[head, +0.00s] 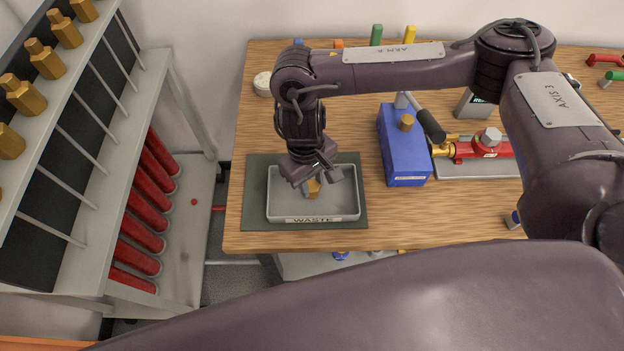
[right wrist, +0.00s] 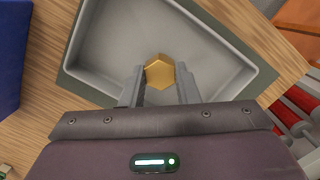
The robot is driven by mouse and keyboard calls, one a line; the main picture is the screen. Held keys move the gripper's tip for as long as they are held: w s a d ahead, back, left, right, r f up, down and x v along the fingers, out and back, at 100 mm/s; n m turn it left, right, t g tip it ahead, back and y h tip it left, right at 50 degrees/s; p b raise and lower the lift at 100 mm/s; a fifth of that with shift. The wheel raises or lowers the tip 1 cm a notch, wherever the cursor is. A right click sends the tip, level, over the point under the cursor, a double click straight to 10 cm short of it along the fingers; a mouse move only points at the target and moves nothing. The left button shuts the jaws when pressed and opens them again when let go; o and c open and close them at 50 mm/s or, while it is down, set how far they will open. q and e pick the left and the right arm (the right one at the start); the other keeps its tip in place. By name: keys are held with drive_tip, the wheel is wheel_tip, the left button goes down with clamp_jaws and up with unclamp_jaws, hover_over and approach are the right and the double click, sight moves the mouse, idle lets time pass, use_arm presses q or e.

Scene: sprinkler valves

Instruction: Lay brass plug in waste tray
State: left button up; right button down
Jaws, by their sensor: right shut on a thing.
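The brass plug (head: 314,188) is in my right gripper (head: 309,187), over the inside of the grey waste tray (head: 345,208). In the right wrist view the brass plug (right wrist: 160,73) shows its hexagonal head between the two fingers of my right gripper (right wrist: 160,84). The waste tray (right wrist: 205,28) lies around and below it in that view. I cannot tell whether the plug touches the tray floor. The tray sits on a dark green mat (head: 256,200) at the table's left end. My left gripper is not in view.
A blue box (head: 404,160) with a brass piece on top stands right of the tray, beside a red valve (head: 480,146) on a grey plate. A rack (head: 62,40) with several brass fittings stands at the left. Bare wood (head: 450,215) lies right of the mat.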

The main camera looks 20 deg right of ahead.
drive_tip(key=c, duration=1.1)
unclamp_jaws()
drive_tip(key=shift+f, duration=0.1)
wheel_tip(320, 180, up, 12)
drive_tip(key=w, duration=0.1)
drive_tip(key=shift+w+a, duration=0.15)
drive_tip(key=shift+a, duration=0.2)
